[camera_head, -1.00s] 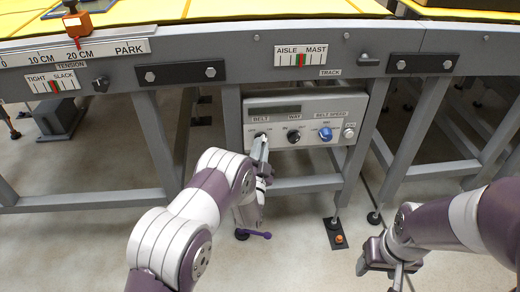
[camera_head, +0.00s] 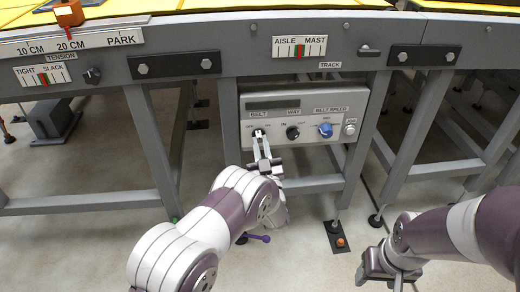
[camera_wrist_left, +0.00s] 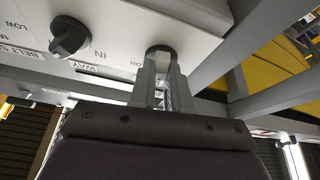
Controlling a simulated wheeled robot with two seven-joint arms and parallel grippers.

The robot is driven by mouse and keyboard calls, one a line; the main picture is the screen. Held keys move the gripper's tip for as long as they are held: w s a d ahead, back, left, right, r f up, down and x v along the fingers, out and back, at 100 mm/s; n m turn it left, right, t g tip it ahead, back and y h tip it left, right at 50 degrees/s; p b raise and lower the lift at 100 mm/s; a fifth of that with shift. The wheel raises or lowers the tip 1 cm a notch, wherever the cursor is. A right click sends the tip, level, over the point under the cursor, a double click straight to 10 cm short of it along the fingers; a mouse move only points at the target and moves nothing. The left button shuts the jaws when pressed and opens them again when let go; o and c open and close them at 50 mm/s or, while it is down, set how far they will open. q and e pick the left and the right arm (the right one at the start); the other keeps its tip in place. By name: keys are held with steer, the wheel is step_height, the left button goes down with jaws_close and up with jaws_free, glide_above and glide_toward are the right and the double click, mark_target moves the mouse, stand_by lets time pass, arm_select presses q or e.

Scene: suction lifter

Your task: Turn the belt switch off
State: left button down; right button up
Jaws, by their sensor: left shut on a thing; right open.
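The grey control panel (camera_head: 290,102) hangs under the conveyor frame. Its belt switch (camera_head: 258,132) sits at the left, under the BELT label, between small position labels. My left gripper (camera_head: 261,142) reaches up from below and is shut on the belt switch. In the left wrist view the two fingertips (camera_wrist_left: 163,66) close around the switch and hide most of it, so I cannot tell which way it points. My right gripper (camera_head: 388,274) is open and empty, low at the right, well away from the panel.
Right of the belt switch are the black WAY knob (camera_head: 292,132) and the blue BELT SPEED knob (camera_head: 325,130). The WAY knob also shows close by in the left wrist view (camera_wrist_left: 70,36). Grey frame legs (camera_head: 362,150) stand beside the panel. Open floor lies below.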

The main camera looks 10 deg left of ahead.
arm_select(q)
steer(key=n+g+y+b, duration=0.1)
steer(key=n+y, duration=0.1)
steer(key=n, duration=0.3)
steer(key=shift+d, duration=0.15)
steer(key=shift+d+r+n+g+y+b, duration=0.1)
steer(key=shift+n+g+y, duration=0.2)
steer(key=shift+n, duration=0.45)
steer(key=shift+a+f+n+g+y+b, duration=0.15)
steer(key=shift+n+g+y, duration=0.15)
steer(key=shift+n, duration=0.5)
steer(key=shift+d+r+n+g+y+b, duration=0.1)
steer(key=shift+d+r+n+g+y, duration=0.1)
steer(key=shift+n+g, duration=0.4)
steer(key=shift+n, duration=0.35)
steer(key=c, duration=1.1)
jaws_free()
